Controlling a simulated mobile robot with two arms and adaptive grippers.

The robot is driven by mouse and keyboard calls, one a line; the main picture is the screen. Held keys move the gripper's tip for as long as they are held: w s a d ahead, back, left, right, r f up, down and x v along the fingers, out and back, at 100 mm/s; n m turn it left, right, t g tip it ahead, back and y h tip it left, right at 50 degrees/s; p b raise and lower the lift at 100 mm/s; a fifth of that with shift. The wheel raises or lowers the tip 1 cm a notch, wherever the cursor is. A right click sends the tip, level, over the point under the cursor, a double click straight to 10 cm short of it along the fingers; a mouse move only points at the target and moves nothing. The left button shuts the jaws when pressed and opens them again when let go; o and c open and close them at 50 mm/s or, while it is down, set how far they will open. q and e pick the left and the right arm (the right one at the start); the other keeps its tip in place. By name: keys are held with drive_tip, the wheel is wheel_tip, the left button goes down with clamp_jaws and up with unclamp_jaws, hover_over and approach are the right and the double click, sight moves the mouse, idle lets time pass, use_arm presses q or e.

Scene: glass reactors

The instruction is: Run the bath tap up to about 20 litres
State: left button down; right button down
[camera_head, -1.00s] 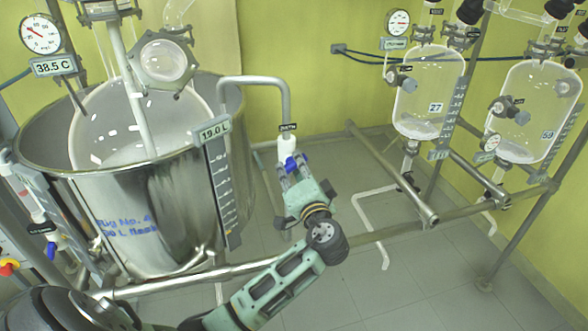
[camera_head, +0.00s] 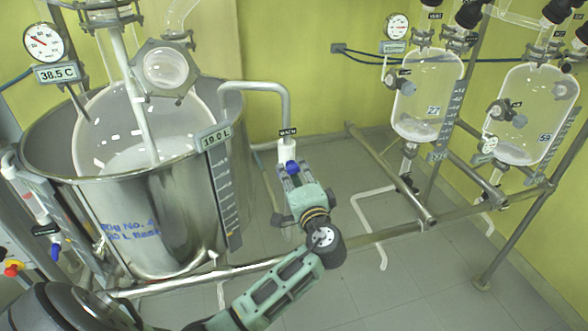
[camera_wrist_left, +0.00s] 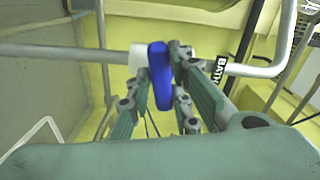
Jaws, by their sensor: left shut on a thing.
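The bath tap has a blue handle (camera_head: 292,167) on a white valve body (camera_head: 287,152), below a grey pipe that bends over the rim of the steel bath (camera_head: 160,215). The bath's level display (camera_head: 214,138) reads 19.0 L. My left gripper (camera_head: 291,175) is at the tap, shut on the blue handle. In the left wrist view the blue handle (camera_wrist_left: 160,76) stands upright between the two fingers (camera_wrist_left: 172,95), with the white valve body (camera_wrist_left: 138,60) behind it. My right gripper is not in view.
A temperature display (camera_head: 57,73) reads 38.5 C at the bath's left. A steel rail (camera_head: 390,231) runs low across the front. Two glass vessels (camera_head: 428,95) hang on a frame at the right.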

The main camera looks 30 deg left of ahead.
use_arm(q)
drive_tip(key=shift+r+m+p, duration=0.25)
drive_tip(key=shift+m+p, duration=0.45)
drive_tip(key=shift+m, duration=0.5)
drive_tip(key=c, duration=1.6)
unclamp_jaws()
drive_tip(key=shift+c, duration=0.2)
drive_tip(key=shift+f, duration=0.1)
drive_tip(key=shift+s+d, duration=0.1)
drive_tip(key=shift+s+d+f, duration=0.1)
drive_tip(key=shift+s+d, duration=0.1)
drive_tip(key=shift+d, duration=0.1)
drive_tip(key=v, duration=1.1)
